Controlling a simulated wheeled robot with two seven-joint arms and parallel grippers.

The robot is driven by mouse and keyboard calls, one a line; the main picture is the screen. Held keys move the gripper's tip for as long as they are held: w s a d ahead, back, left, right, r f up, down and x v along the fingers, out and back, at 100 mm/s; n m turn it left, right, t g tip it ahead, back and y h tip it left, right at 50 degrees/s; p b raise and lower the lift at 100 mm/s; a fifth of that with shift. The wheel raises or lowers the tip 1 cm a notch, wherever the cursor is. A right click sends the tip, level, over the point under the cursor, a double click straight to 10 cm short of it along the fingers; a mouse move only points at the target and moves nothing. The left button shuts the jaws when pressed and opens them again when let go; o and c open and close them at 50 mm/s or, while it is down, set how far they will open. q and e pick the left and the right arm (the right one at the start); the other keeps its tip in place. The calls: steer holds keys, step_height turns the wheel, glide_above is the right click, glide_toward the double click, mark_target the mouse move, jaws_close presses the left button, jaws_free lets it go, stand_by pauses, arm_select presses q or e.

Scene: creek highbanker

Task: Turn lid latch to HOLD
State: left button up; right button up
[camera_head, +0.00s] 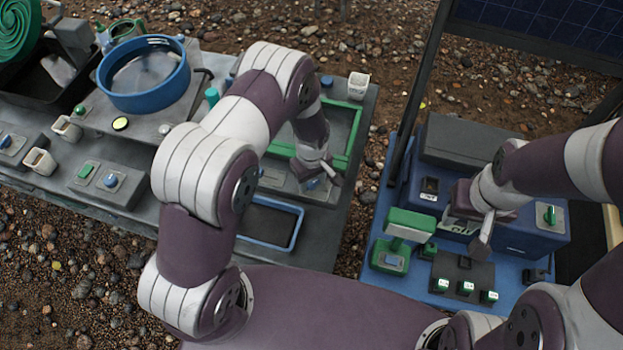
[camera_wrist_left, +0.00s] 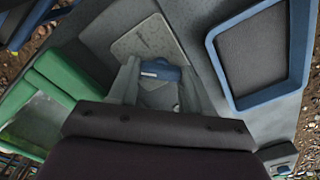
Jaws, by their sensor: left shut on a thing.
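The lid latch appears as a small blue knob (camera_wrist_left: 160,70) on a grey plate, beside a green-framed tray or lid (camera_head: 352,152). My left gripper (camera_head: 322,180) is down at this knob, and in the left wrist view its two fingers (camera_wrist_left: 158,88) stand on either side of it, shut on it. The knob also shows partly in the head view (camera_head: 313,184). Any HOLD marking is too small or hidden to read. My right gripper (camera_head: 484,238) is over the blue control bench at right; its finger gap is not clear.
A blue-rimmed dark tray (camera_head: 270,222) lies close to the left gripper. A blue round tub (camera_head: 145,75) and white cups (camera_head: 66,128) stand on the grey deck at left. Green-handled controls and switches (camera_head: 466,287) sit on the blue bench (camera_head: 508,268). Gravel lies between the benches.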

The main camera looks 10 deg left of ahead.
arm_select(q)
steer(key=n, duration=0.4)
steer(key=shift+d+n, duration=0.1)
steer(key=shift+n, duration=0.2)
steer(key=shift+r+n+b, duration=0.1)
steer(key=shift+n+b, duration=0.3)
steer(key=shift+n, duration=1.5)
steer(key=o, duration=0.9)
steer(key=shift+o, duration=0.8)
steer(key=shift+r, duration=0.1)
